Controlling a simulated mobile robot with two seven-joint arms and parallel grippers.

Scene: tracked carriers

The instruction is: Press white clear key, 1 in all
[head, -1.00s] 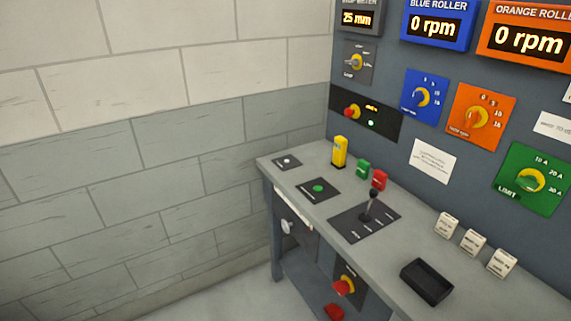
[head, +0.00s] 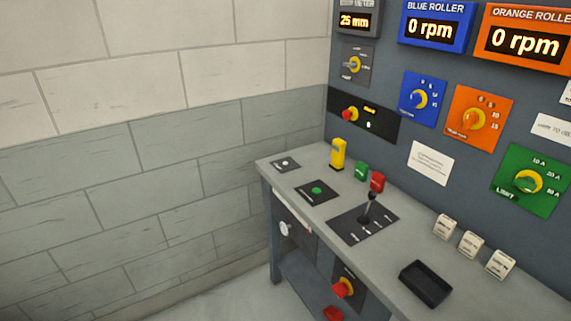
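A small white button (head: 284,163) sits on a dark square plate at the far left end of the grey bench top. Its label is too small to read, so I cannot tell for sure that it is the clear key. Another small pale spot (head: 368,125) shows on the black wall panel (head: 385,124), right of a red and yellow knob. Neither of my grippers is in the head view, and nothing touches the white button.
The grey bench (head: 330,210) holds a green button (head: 316,190), a yellow block (head: 338,154), a black lever (head: 368,207), white labelled blocks (head: 471,244) and a black tray (head: 425,284). A dial panel stands behind; a block wall (head: 150,180) is at left.

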